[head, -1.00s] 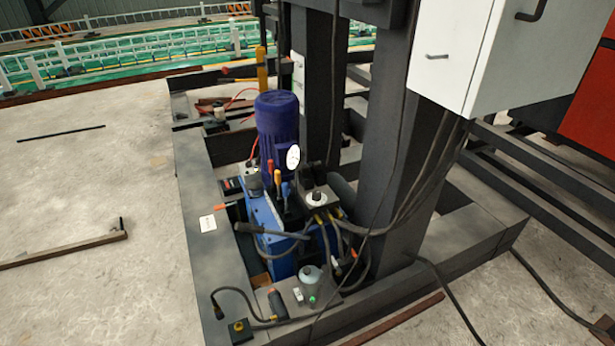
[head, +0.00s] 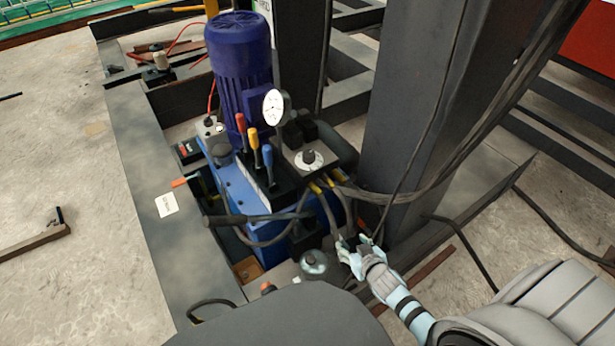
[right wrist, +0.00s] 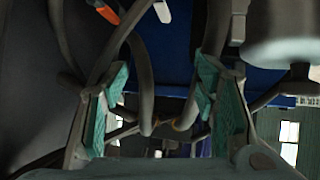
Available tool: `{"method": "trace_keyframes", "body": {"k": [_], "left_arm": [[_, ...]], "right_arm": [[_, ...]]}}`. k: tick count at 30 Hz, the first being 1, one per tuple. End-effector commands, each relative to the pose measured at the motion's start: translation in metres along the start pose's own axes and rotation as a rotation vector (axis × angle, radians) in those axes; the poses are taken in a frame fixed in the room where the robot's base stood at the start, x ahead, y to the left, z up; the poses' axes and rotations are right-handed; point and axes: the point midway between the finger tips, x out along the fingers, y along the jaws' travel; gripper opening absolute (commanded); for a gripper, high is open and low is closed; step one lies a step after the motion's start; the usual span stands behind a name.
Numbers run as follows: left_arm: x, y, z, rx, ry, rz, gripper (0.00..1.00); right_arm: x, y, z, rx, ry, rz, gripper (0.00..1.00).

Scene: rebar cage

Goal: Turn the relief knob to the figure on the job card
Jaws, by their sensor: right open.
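The relief knob (head: 309,156) is a small dark knob on a round white dial, on the black valve block of the blue hydraulic unit. A white card (head: 166,205), probably the job card, lies on the grey frame beam at left; its figure is too small to read. My right gripper (head: 350,243) is below and to the right of the knob, apart from it, near the hoses. In the right wrist view its two teal-padded fingers (right wrist: 160,100) stand apart, with hoses showing between and behind them. My left gripper is not in view.
A white-faced gauge (head: 273,107), a blue motor (head: 240,65) and red, yellow and blue-handled levers (head: 254,140) stand beside the knob. A thick dark column (head: 415,110) with hanging cables rises at right. A rounded grey bottle (head: 314,264) stands near my gripper.

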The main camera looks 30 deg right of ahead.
Motion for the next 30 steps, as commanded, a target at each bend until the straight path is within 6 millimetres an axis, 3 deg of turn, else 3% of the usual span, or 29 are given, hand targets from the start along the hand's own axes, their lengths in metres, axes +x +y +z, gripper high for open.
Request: {"method": "trace_keyframes", "body": {"k": [1,3,6,9,14,20,30], "left_arm": [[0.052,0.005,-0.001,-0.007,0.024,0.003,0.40],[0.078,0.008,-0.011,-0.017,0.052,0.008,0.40],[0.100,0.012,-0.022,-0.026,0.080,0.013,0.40],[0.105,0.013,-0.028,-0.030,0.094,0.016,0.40],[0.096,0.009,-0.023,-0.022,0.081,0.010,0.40],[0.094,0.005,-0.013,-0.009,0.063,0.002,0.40],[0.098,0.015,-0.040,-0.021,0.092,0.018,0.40]], "right_arm": [[0.034,-0.003,-0.020,0.012,0.137,-0.009,0.54],[0.041,-0.007,-0.078,0.033,0.319,-0.032,0.54],[0.032,-0.013,-0.138,0.052,0.504,-0.067,0.54],[0.019,-0.017,-0.171,0.062,0.598,-0.091,0.54],[0.025,-0.018,-0.196,0.068,0.621,-0.097,0.54],[0.064,-0.021,-0.222,0.068,0.620,-0.097,0.54],[0.119,-0.026,-0.255,0.067,0.618,-0.097,0.54]]}}
